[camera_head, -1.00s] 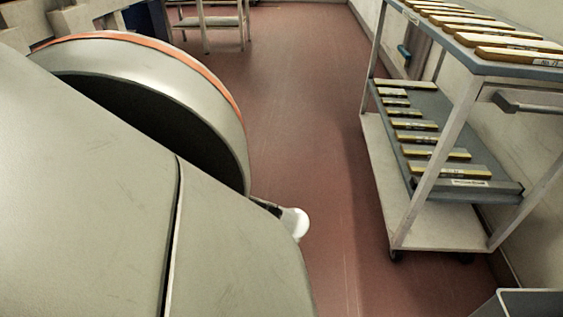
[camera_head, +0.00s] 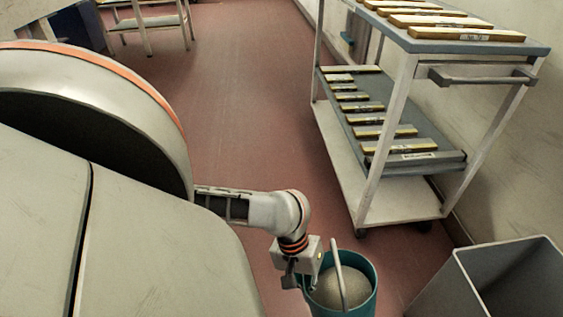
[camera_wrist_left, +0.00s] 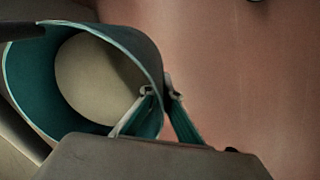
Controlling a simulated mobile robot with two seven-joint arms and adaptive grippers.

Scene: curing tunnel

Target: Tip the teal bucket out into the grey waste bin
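The teal bucket (camera_head: 368,293) is at the bottom of the head view, near upright, with pale grey-beige contents (camera_head: 352,287) inside. A pale handle bar (camera_head: 336,262) stands up across it. My left gripper (camera_head: 304,282) is at the bucket's left rim and appears shut on it. In the left wrist view the bucket (camera_wrist_left: 128,38) fills the upper left, and the fingers (camera_wrist_left: 160,108) straddle its wall. The grey waste bin (camera_head: 478,290) stands at the lower right, apart from the bucket; its base is cut off. My right gripper is out of view.
A trolley (camera_head: 402,205) with several labelled bars on its shelves stands along the right wall, behind the bin. Red floor (camera_head: 240,110) is open in the middle. A small table (camera_head: 150,22) stands far back left. My own arm blocks much of the left.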

